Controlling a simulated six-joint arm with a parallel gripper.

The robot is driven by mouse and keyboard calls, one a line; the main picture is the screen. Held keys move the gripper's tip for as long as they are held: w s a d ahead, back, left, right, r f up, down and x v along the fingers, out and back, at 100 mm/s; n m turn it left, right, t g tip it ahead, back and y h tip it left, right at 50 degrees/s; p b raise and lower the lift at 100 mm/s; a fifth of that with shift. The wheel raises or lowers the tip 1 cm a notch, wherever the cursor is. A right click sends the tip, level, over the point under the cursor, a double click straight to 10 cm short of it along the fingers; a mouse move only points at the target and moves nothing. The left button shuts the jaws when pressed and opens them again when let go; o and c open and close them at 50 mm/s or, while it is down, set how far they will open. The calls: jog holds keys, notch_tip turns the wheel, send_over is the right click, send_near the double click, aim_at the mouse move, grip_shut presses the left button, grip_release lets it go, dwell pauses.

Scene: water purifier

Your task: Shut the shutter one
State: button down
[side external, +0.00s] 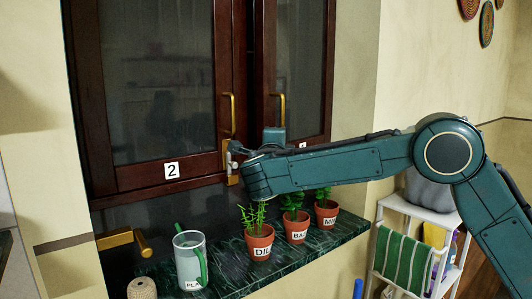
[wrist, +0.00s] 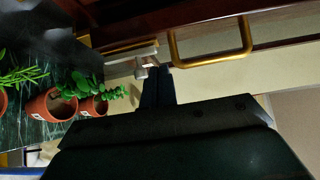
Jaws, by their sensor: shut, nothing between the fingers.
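The right shutter (side external: 299,70) has a dark wood frame and a brass handle (side external: 275,108). It stands slightly ajar, and my arm hides most of its number tag (side external: 302,146). The left shutter (side external: 165,80), tagged 2, has its own brass handle (side external: 229,115). A latch with a pale end (side external: 233,158) sits at the left shutter's inner lower corner. My gripper (side external: 256,178) is beside this latch; its fingers are hidden there. In the wrist view, the shut, empty fingers (wrist: 157,82) are close to a metal latch piece (wrist: 142,68); contact is unclear. A brass handle (wrist: 212,45) is nearby.
Potted herbs labelled dill (side external: 259,243), and others beside it, stand on the green marble sill (side external: 222,278) below my arm. A clear watering jug (side external: 189,258) is at left. A white shelf (side external: 420,213) with a towel stands at right.

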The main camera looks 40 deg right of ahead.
jog(key=w+a, duration=0.4)
jog(key=a, duration=0.4)
jog(key=shift+w+a, duration=0.25)
jog(key=shift+a, duration=0.05)
dwell(0.4)
jog(key=shift+a, duration=0.15)
